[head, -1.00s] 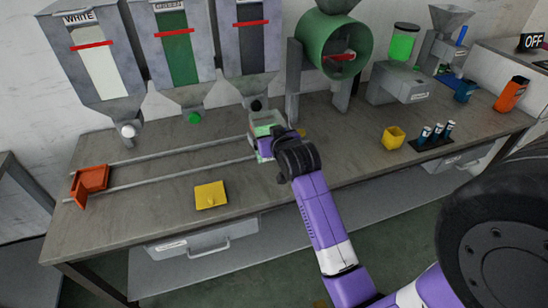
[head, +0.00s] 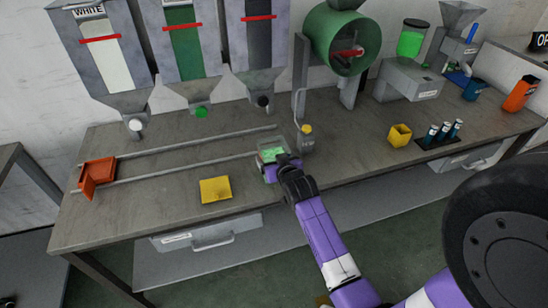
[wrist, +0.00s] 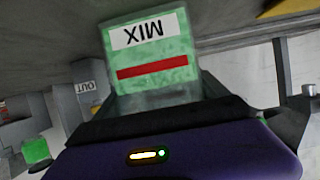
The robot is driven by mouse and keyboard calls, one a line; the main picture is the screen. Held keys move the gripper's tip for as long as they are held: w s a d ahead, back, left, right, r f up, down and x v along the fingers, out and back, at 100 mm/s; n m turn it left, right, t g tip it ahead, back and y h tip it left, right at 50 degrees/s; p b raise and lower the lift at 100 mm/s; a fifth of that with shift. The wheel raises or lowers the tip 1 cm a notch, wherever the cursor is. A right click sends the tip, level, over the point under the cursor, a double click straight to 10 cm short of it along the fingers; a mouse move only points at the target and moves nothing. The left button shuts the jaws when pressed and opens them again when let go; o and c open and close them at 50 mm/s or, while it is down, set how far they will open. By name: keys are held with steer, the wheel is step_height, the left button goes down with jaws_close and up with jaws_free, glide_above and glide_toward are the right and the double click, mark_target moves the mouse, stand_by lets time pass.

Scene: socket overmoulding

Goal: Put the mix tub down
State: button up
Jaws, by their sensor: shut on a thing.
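The mix tub (head: 271,152) is a clear box with green contents. In the wrist view the tub (wrist: 150,72) fills the upper middle, with a white MIX label upside down and a red stripe. My gripper (head: 272,170) is shut on the tub's near side, at the front part of the bench. I cannot tell whether the tub's base touches the bench top. The far side of the tub is hidden in the wrist view.
Two rails (head: 190,145) run along the bench (head: 150,205) left of the tub. A yellow plate (head: 215,190) lies front left, and an orange stop (head: 97,175) is at the rails' left end.

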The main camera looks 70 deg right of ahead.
steer(key=o, duration=1.9)
steer(key=shift+f, duration=0.1)
steer(key=shift+s+a+r, duration=0.1)
steer(key=shift+r, duration=0.1)
steer(key=b+v, duration=0.1)
steer(key=v, duration=1.1)
steer(key=s+a+r+n+t+y, duration=0.1)
steer(key=s+a+n+t+y, duration=0.25)
steer(key=a, duration=1.05)
steer(key=s+a+r+n+t+y, duration=0.15)
steer(key=s+a+n+y, duration=0.3)
steer(key=a, duration=0.95)
steer(key=s+a+r+n+y, duration=0.1)
steer(key=s+a+r+y, duration=0.1)
steer(key=s+a+r, duration=0.3)
steer(key=shift+s+a+n+t, duration=0.25)
steer(key=shift+s+n+t, duration=0.15)
steer(key=shift+s, duration=0.4)
